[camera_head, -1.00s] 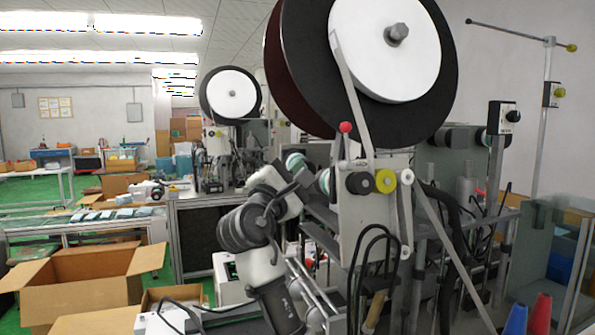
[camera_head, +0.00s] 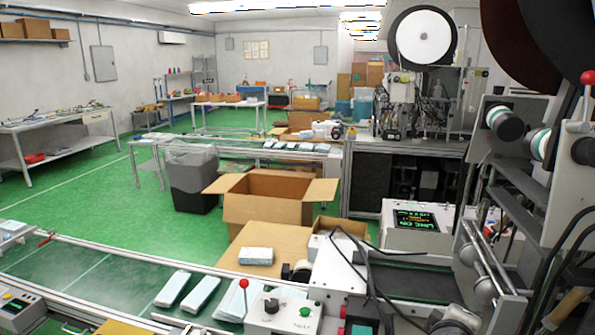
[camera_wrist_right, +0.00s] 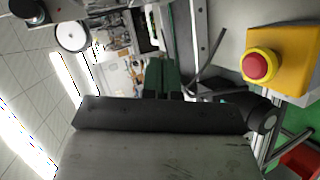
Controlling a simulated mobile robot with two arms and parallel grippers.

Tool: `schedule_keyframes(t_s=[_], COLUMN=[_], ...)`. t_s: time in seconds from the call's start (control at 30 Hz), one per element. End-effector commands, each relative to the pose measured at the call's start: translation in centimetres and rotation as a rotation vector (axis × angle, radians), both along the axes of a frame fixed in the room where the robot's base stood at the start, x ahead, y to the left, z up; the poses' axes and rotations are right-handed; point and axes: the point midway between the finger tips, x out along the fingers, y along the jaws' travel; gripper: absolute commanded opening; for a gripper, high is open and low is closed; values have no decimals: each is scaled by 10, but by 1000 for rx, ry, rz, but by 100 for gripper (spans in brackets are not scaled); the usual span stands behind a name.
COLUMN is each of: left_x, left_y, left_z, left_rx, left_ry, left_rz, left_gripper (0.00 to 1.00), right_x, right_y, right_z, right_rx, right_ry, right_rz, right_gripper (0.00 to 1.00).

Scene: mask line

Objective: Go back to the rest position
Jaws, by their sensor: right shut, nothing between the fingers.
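My right gripper (camera_wrist_right: 165,78) shows in the right wrist view as dark fingers beyond a wide dark bar. It is shut and holds nothing. It points toward machinery in the background, with no object at its tips. Neither of my grippers shows in the head view, and my left gripper is in no current view.
A conveyor (camera_head: 110,272) with flat white packs (camera_head: 172,289) crosses the front. An open carton (camera_head: 262,210) and a dark bin (camera_head: 190,180) stand behind it. Machinery fills the right. A red emergency button (camera_wrist_right: 259,66) sits near my right wrist. Green floor at left is clear.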

Motion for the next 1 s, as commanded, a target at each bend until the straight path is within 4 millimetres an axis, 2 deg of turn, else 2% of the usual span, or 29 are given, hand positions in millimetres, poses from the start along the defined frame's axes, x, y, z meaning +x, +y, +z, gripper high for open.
schedule_keyframes(t_s=[0.03, 0.1, 0.2, 0.3, 0.4, 0.6, 0.77, 1.0], left_x=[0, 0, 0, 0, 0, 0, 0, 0], left_y=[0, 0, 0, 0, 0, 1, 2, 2], left_z=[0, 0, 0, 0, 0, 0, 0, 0], left_rx=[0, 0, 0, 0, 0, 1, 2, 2], left_ry=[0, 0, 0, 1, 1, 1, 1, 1], left_rz=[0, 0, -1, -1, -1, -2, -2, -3], left_gripper=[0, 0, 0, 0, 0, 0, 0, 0], right_x=[-25, -58, -107, -146, -180, -236, -277, -260], right_y=[8, 21, 39, 53, 65, 84, 98, 100], right_z=[-33, -71, -111, -134, -149, -165, -169, -228], right_rx=[112, 280, 493, 650, 771, 953, 1073, 1064], right_ry=[37, 81, 148, 207, 258, 351, 424, 443], right_rz=[2, -11, -56, -107, -159, -267, -358, -368], right_gripper=[0, 0, 0, 0, 0, 0, 0, 0])
